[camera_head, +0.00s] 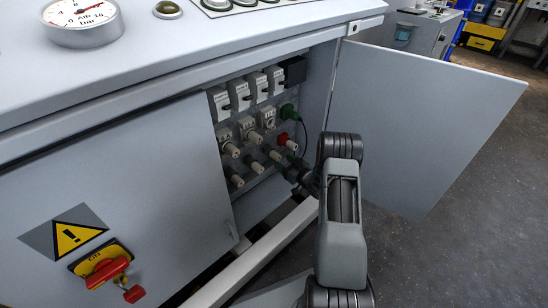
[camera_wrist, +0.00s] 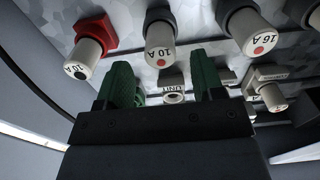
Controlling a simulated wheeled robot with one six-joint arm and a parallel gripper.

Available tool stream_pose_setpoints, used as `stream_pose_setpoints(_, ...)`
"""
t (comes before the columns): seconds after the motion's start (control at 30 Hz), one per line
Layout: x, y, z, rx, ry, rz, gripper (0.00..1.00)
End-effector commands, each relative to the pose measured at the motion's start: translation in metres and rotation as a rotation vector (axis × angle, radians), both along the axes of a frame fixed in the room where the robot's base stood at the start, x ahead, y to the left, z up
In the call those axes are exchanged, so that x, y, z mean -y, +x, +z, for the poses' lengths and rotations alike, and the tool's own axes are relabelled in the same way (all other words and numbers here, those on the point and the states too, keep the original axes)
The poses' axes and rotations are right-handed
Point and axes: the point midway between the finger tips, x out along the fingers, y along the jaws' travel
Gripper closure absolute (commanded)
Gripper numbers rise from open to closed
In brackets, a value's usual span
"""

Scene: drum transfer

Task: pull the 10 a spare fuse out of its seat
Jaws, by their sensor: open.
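In the wrist view a white 10 A fuse with a black dot (camera_wrist: 87,60) sits in a red seat (camera_wrist: 97,28), up and left of my gripper. It also shows in the head view (camera_head: 291,144), beside the red seat. A second 10 A fuse (camera_wrist: 161,48), with a red dot, sits in a grey seat above the gap between the fingers. My gripper (camera_wrist: 163,66) has two green fingers, spread apart with no fuse held between them. In the head view my gripper (camera_head: 299,168) is at the panel's right side, partly hidden by my arm.
A 16 A fuse (camera_wrist: 254,40) is at upper right in the wrist view. A small white socket (camera_wrist: 174,96) shows between the fingers. The open cabinet door (camera_head: 430,120) stands right of my arm.

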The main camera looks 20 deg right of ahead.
Motion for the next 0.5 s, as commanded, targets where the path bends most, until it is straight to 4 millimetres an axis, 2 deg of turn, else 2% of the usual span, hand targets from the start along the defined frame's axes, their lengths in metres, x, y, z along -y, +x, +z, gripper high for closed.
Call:
stream_pose_setpoints(0.2, -0.011, 0.025, -0.003, 0.001, -0.001, 0.002, 0.38)
stream_pose_setpoints(0.5, -0.018, 0.044, -0.001, 0.001, -0.001, 0.0, 0.38)
